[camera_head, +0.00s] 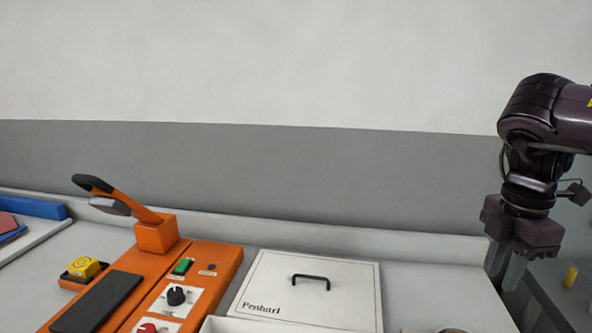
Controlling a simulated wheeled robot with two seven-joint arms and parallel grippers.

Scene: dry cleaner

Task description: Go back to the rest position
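My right gripper (504,277) hangs at the right side of the head view, pointing down beside the right end of the counter. Its two grey fingers show apart, with nothing seen between them. My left gripper is not in view. No other object is named by the task.
An orange machine (222,262) with a raised black-handled lever (120,199) stands on the grey counter (425,282). A yellow button (84,267) is at left. The counter between box and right gripper is mostly clear.

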